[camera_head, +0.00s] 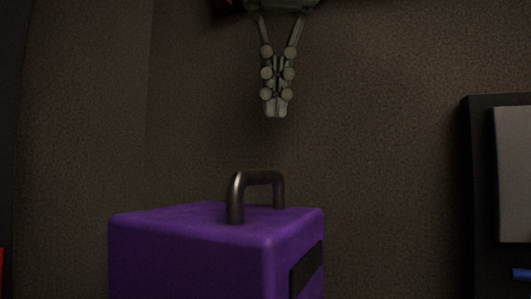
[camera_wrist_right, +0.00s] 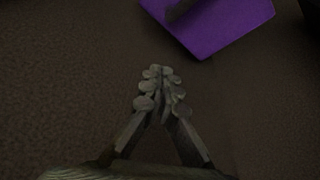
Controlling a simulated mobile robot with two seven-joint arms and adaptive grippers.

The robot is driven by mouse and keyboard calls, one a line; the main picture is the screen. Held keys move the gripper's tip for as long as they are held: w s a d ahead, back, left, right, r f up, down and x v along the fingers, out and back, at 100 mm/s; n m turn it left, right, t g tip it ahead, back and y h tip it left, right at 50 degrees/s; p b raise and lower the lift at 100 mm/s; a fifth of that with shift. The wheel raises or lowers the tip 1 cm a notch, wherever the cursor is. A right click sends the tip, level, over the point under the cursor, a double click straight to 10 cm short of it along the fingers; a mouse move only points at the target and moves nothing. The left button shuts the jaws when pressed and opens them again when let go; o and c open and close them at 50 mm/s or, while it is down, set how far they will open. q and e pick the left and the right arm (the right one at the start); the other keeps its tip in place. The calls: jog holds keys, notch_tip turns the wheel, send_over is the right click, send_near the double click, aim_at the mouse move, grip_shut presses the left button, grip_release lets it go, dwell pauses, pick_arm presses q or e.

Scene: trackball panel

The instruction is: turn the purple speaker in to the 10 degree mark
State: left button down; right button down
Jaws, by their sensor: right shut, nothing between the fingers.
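The purple speaker (camera_head: 190,245) is a box at the lower middle of the head view, cut off by the bottom edge. A dark metal handle (camera_head: 257,180) arches over its top, and a dark panel (camera_head: 306,269) is on its right side face. My right gripper (camera_head: 276,108) comes down from the top of the head view, shut and empty, apart from the handle and beyond it in the picture. In the right wrist view the shut fingertips (camera_wrist_right: 160,72) lie below the speaker (camera_wrist_right: 215,22), with a gap. No degree marks show. My left gripper is not in view.
A dark-framed panel (camera_head: 484,180) with a grey face (camera_head: 515,170) stands at the right edge of the head view, with a blue piece (camera_head: 522,273) low on it. A red bit (camera_head: 1,272) shows at the left edge. The brown textured surface (camera_head: 390,130) between is bare.

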jog(key=shift+n, duration=0.3)
jog(key=x, duration=0.9)
jog(key=shift+s+f, duration=0.15)
jog(key=shift+s, duration=0.05)
jog(key=s, duration=0.3)
jog(key=shift+d+f, duration=0.1)
jog(key=shift+d, duration=0.15)
jog(key=shift+s, duration=0.35)
